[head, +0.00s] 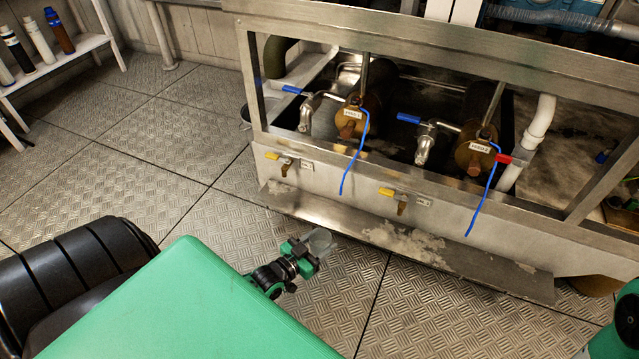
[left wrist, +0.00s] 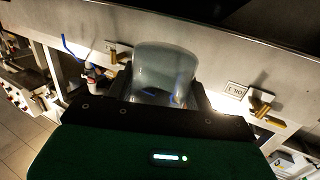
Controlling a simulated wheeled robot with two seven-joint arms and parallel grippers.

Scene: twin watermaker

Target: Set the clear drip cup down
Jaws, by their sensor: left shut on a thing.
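The clear drip cup (head: 321,242) is held at the tip of my left gripper (head: 312,248), just in front of the metal ledge (head: 480,273) of the machine in the head view. In the left wrist view the cup (left wrist: 165,68) stands out between the two dark fingers of my left gripper (left wrist: 165,98), which is shut on it. I see nothing clear inside the cup. Its height above the floor or ledge is hard to tell. My right gripper is not in view.
The machine's front panel (head: 345,188) carries two yellow-handled drain taps (head: 283,161) (head: 402,200). Blue tubes (head: 355,160) (head: 484,195) hang over the panel. The ledge has pale worn patches. A rack with bottles (head: 38,40) stands at the upper left. The tread-plate floor (head: 130,170) is clear.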

